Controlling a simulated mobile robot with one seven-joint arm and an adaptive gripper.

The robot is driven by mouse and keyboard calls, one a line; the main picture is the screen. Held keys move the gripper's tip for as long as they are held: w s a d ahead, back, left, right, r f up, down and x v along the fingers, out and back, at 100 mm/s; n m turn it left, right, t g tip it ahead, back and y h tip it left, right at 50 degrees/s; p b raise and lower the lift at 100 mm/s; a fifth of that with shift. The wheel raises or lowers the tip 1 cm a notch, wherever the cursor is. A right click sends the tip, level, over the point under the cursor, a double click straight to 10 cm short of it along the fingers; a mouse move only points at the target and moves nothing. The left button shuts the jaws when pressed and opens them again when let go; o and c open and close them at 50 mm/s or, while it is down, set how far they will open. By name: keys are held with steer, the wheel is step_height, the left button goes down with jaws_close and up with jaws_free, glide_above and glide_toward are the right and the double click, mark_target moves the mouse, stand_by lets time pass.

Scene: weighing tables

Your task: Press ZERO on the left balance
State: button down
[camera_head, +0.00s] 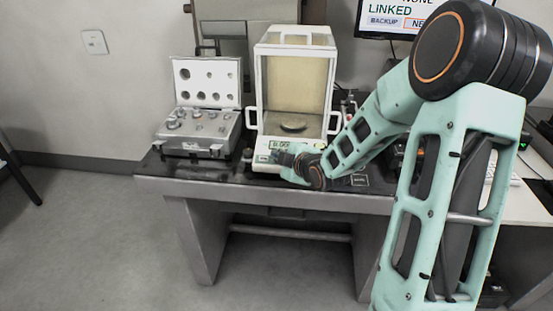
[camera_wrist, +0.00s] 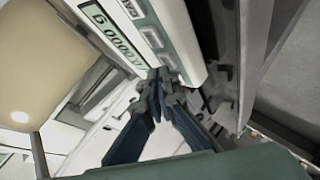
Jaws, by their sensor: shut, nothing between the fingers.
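The balance (camera_head: 260,98) is a glass-walled weighing box with handles on its sides, standing on the dark table. A round pan (camera_head: 292,126) shows inside it. Its front panel has a lit display (camera_head: 284,145); in the wrist view the display (camera_wrist: 112,38) appears rotated and shows zeros with a g. A row of pale buttons (camera_wrist: 150,38) lies beside the display; one reads CAL, and I cannot make out the others. My gripper (camera_wrist: 160,84) is shut and empty, its tips at the panel near the end of the button row. In the head view my gripper (camera_head: 284,160) covers part of the panel; contact cannot be told.
An open weight case (camera_head: 200,148) with several metal weights stands left of the balance. A screen (camera_head: 385,20) reading LINKED hangs behind my arm. The table's front edge (camera_head: 250,188) lies just before the balance. Open floor is at left.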

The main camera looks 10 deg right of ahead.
steer(key=shift+s+r, duration=0.1)
steer(key=shift+r, duration=0.3)
steer(key=r+p, duration=0.1)
steer(key=s+r+p, duration=0.1)
steer(key=r, duration=0.1)
steer(key=r+p, duration=0.1)
steer(key=shift+s+a+r, duration=0.3)
steer(key=shift+s, duration=0.05)
stand_by(0.7)
